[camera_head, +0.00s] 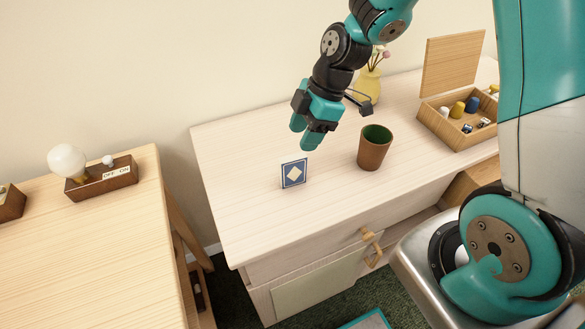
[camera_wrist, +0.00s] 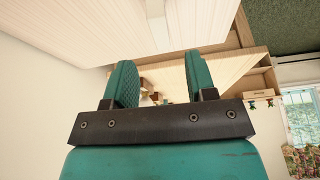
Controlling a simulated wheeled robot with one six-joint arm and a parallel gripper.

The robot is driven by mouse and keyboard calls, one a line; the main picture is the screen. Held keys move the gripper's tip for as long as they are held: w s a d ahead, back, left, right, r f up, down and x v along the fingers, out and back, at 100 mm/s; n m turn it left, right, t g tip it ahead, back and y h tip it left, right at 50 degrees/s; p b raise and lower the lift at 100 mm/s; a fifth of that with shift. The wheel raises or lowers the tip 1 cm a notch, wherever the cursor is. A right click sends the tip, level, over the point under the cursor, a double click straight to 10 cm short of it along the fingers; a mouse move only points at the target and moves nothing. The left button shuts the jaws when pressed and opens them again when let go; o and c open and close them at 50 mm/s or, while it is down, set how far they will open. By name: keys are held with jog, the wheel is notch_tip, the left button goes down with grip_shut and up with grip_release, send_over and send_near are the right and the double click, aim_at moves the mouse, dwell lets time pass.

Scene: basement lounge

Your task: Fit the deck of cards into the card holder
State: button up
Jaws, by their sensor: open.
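A small upright blue piece with a pale diamond on its face, seemingly the deck of cards (camera_head: 294,173), stands on the pale wooden cabinet top near its left part. I cannot make out a separate card holder. My gripper (camera_head: 305,133) is above and slightly behind the deck, apart from it, with its teal fingers pointing down. In the wrist view my gripper (camera_wrist: 159,65) shows two spread fingers with nothing between them. A pale block (camera_wrist: 156,8) at the top edge there is cut off, and I cannot tell what it is.
A brown cup with a green inside (camera_head: 374,149) stands right of the deck. A yellow vase (camera_head: 368,84) is behind it. An open wooden box (camera_head: 447,133) with several small pieces is at right. A separate table (camera_head: 80,250) with a bulb stands left. The cabinet's front-left top is clear.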

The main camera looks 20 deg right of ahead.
aim_at(293, 157)
jog(key=shift+p+x, duration=0.6)
jog(key=shift+x, duration=3)
grip_shut()
jog(key=shift+r, duration=0.1)
